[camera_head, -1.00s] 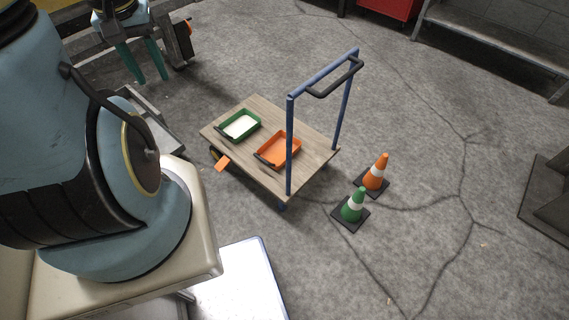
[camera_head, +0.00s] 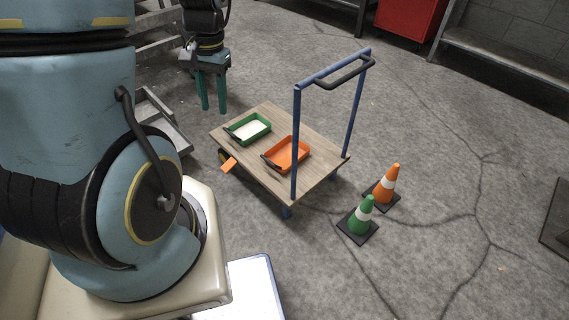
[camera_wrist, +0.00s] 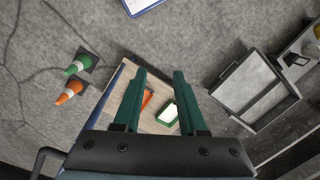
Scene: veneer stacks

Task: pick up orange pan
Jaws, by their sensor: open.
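The orange pan (camera_head: 287,154) lies on the wooden deck of a trolley (camera_head: 263,179), nearer the blue handle frame. It has a dark grip at its left end. A green pan (camera_head: 248,128) with a white inside lies beside it, to the upper left. My gripper (camera_head: 213,108) hangs empty above and behind the trolley's far left end, apart from both pans, its green fingers spread and pointing down. In the wrist view my gripper (camera_wrist: 165,76) is open; the orange pan (camera_wrist: 147,100) is partly hidden behind the left finger, and the green pan (camera_wrist: 168,114) shows between the fingers.
The trolley's blue handle frame (camera_head: 296,140) stands upright at its right side. An orange cone (camera_head: 388,184) and a green cone (camera_head: 361,217) stand on the floor to the right. The floor at right is mostly clear.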

